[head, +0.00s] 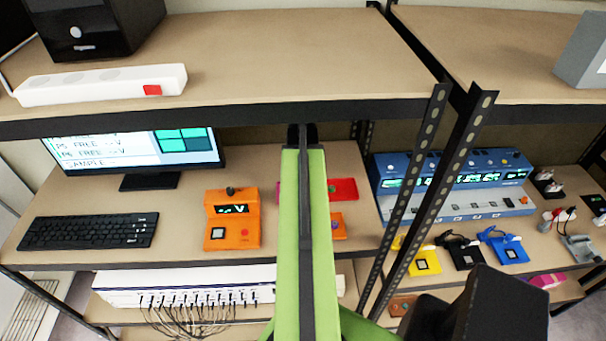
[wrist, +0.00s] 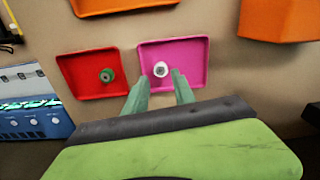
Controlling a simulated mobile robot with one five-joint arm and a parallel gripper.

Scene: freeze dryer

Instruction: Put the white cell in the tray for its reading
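The white cell (wrist: 161,69) is a small round piece with a dark centre. In the wrist view it appears within the outline of the pink tray (wrist: 190,52); I cannot tell whether it touches the tray floor. My gripper (wrist: 160,78) is open, its two green fingers apart, with the cell showing between and just beyond the tips. A red tray (wrist: 75,72) beside it holds a green cell (wrist: 107,75). In the head view my arm hides the white cell and most of the pink tray (head: 282,188); the red tray (head: 347,190) shows on the right.
An orange tray (head: 338,232) lies near the red one. An orange reader (head: 232,222) with a display stands left of my arm. A keyboard (head: 90,231) and monitor are further left. A blue instrument (head: 450,180) and shelf posts (head: 422,190) are right. An upper shelf (head: 280,50) overhangs the bench.

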